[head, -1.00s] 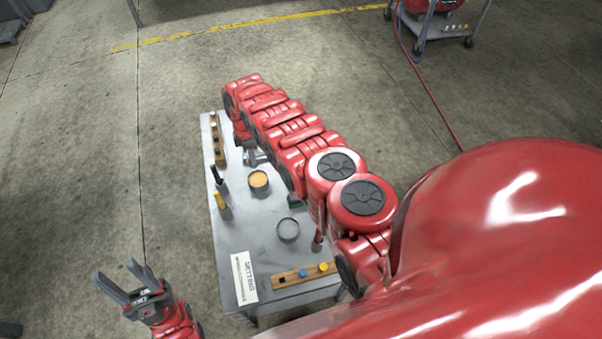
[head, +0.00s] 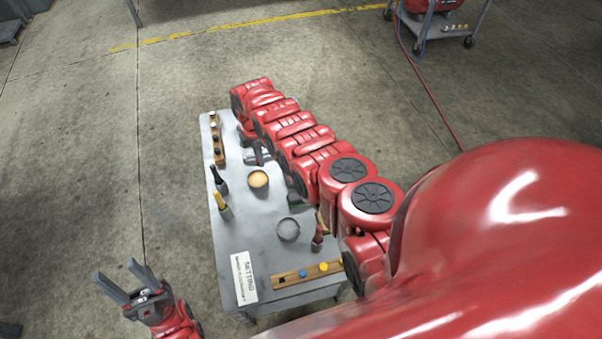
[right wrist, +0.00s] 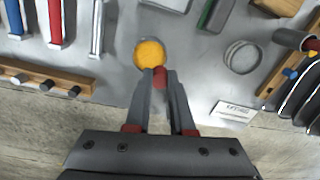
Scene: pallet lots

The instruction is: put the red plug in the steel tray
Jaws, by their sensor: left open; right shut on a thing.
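My right gripper (right wrist: 161,78) is shut on the red plug (right wrist: 160,75), which shows between its fingertips in the right wrist view. The plug appears in front of the edge of a round tin with yellow-orange contents (right wrist: 150,53); its height above the table is hard to tell. The round steel tray (right wrist: 243,57) lies to the right of the gripper there and looks empty. In the head view the tray (head: 288,229) is on the grey table, nearer than the orange tin (head: 258,179). My left gripper (head: 124,284) is open and empty, left of the table.
A wooden rack (head: 293,277) with a blue and a yellow plug and a dark hole lies at the near edge. Another rack (head: 217,148) lies along the left edge. A sign (head: 243,277) lies at the near left.

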